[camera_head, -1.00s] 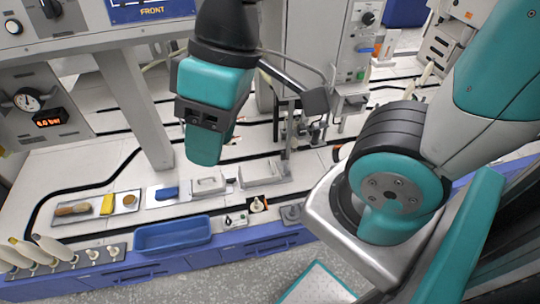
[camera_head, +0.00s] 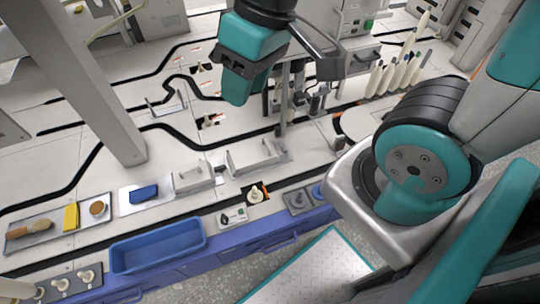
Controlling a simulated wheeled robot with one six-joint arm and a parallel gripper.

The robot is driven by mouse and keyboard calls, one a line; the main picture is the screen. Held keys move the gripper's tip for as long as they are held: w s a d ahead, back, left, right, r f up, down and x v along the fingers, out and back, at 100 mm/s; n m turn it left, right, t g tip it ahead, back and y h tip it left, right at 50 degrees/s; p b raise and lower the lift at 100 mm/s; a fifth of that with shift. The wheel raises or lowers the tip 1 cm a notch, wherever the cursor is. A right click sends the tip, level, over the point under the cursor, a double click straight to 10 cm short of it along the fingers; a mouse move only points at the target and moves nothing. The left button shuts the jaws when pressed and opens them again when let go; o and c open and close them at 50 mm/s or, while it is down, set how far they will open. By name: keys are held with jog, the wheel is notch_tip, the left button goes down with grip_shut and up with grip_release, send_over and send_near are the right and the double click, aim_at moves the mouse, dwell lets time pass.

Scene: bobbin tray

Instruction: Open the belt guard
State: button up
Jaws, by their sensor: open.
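My gripper (camera_head: 243,82) is at the end of the teal and black arm, in the upper middle of the head view. It hangs above the far part of the bench, apart from the things on it. Its fingertips are not clearly visible. I cannot tell for certain which part is the belt guard. A grey bracket-like fixture (camera_head: 253,154) sits on the bench below my gripper, with a similar grey fixture (camera_head: 193,177) to its left. A dark upright mechanism (camera_head: 284,110) stands to the right of my gripper, partly hidden.
A blue tray (camera_head: 158,262) lies at the front edge, near a small switch box (camera_head: 233,216). A blue block (camera_head: 143,193) and a yellow block (camera_head: 71,216) are at the left. A grey post (camera_head: 92,90) rises at the left. Several pale bottle-like things (camera_head: 398,75) stand at the right.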

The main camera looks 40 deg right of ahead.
jog(key=w+d+f+m+h+b, duration=0.1)
jog(key=w+d+f+b, duration=0.2)
jog(key=f+b, duration=0.55)
jog(key=w+d+f+m+t+h+b, duration=0.1)
jog(key=w+d+f+m+b, duration=0.15)
jog(key=f+b, duration=0.6)
jog(key=w+d+f+m+h+b, duration=0.15)
jog(key=d+f+b, duration=0.3)
jog(key=f, duration=0.85)
jog(key=w+d+f+m+g+y+b, duration=0.1)
jog(key=w+d+f+b, duration=0.15)
jog(key=w+d, duration=0.45)
jog(key=w+d+f+m+g+y+b, duration=0.1)
jog(key=w+d+f+m, duration=0.1)
jog(key=w+d+f, duration=0.35)
jog(key=b, duration=0.9)
send_near(255, 153)
jog(key=s+d+f, duration=0.2)
jog(key=f, duration=0.1)
jog(key=s+d+f, duration=0.1)
jog(key=shift+f, duration=0.3)
jog(key=shift+d, duration=0.1)
jog(key=shift+c, duration=0.4)
grip_shut()
